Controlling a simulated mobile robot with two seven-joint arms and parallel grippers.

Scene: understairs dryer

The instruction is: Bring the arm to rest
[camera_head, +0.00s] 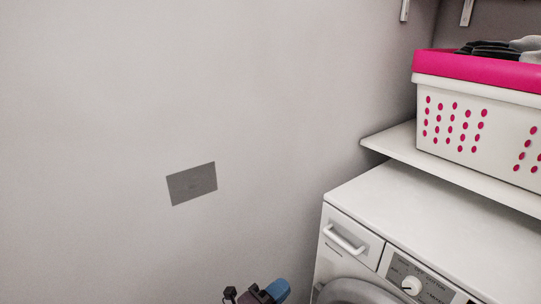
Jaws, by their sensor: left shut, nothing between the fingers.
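My left gripper (252,294) shows only in part at the bottom edge of the head view, as small dark parts beside a blue piece of my arm. It is shut with nothing held. It is in front of the bare wall, just left of the dryer (345,232) in the picture, with a gap between them. Most of my left arm is cut off below the frame. My right gripper is not in view.
The white dryer has a drawer handle (345,239), a knob (411,285) and a partly visible round door (352,292). A shelf (388,140) above it holds a white and pink laundry basket (465,97) with dark cloth. A grey plate (191,184) is on the otherwise bare wall.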

